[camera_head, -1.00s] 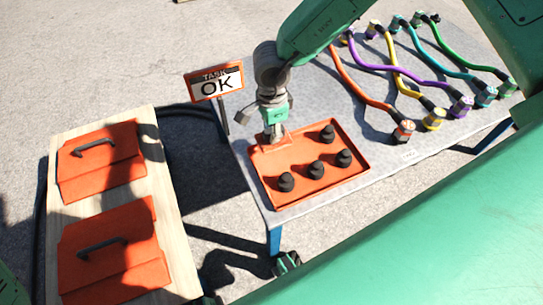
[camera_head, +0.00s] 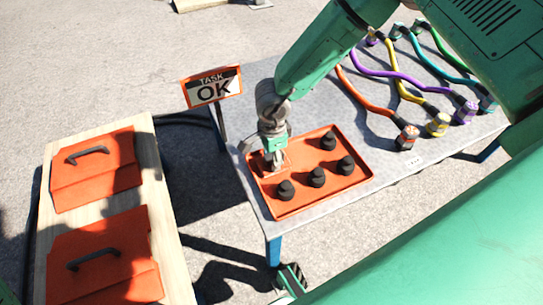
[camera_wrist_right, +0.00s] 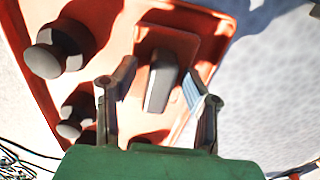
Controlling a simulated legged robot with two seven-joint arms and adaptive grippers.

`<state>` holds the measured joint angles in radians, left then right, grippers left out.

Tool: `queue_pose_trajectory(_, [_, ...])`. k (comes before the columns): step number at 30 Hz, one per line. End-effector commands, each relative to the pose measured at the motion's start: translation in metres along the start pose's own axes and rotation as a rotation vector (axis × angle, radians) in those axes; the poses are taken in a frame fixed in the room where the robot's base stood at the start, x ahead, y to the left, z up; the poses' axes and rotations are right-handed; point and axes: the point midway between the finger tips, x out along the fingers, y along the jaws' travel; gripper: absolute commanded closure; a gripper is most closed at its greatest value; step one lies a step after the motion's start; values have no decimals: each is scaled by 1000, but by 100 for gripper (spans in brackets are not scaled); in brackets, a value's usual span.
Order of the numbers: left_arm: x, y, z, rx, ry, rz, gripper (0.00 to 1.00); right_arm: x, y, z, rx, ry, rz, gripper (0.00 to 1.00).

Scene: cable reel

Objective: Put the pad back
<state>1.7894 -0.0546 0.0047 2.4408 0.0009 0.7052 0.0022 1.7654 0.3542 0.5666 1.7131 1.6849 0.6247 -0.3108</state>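The pad (camera_wrist_right: 180,40) is an orange square plate with a grey upright grip block (camera_wrist_right: 160,82), seen in the right wrist view. It lies in the shallow orange tray (camera_head: 338,134) on the grey table, in the tray's left part in the head view. There my right gripper (camera_head: 273,162) comes down over it and hides most of it. In the wrist view the right gripper's fingers (camera_wrist_right: 158,100) are apart, one on each side of the grip block, with gaps to it. Contact cannot be seen. My left gripper is not in view.
Several black knobs (camera_head: 317,177) stand in the tray beside the gripper. Coloured cables (camera_head: 365,95) with plugs lie on the table's right. A wooden stand (camera_head: 172,240) with two orange handled covers (camera_head: 97,170) is at left.

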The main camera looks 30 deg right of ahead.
Motion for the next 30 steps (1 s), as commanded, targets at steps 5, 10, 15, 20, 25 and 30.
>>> queue_pose_trajectory(5, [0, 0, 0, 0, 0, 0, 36, 0, 0, 0, -1, 0, 0, 58])
queue_pose_trajectory(10, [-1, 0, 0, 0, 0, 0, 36, -4, 0, 0, -1, 0, -1, 58])
queue_pose_trajectory(15, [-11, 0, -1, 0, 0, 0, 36, -29, -1, 0, 0, 0, -3, 58])
queue_pose_trajectory(20, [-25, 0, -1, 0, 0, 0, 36, -65, 0, 0, 0, -2, -2, 58])
queue_pose_trajectory(25, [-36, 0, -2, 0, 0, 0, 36, -98, 0, 0, 0, -1, -2, 58])
queue_pose_trajectory(30, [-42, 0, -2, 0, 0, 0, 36, -117, 0, 0, 0, -1, 0, 58])
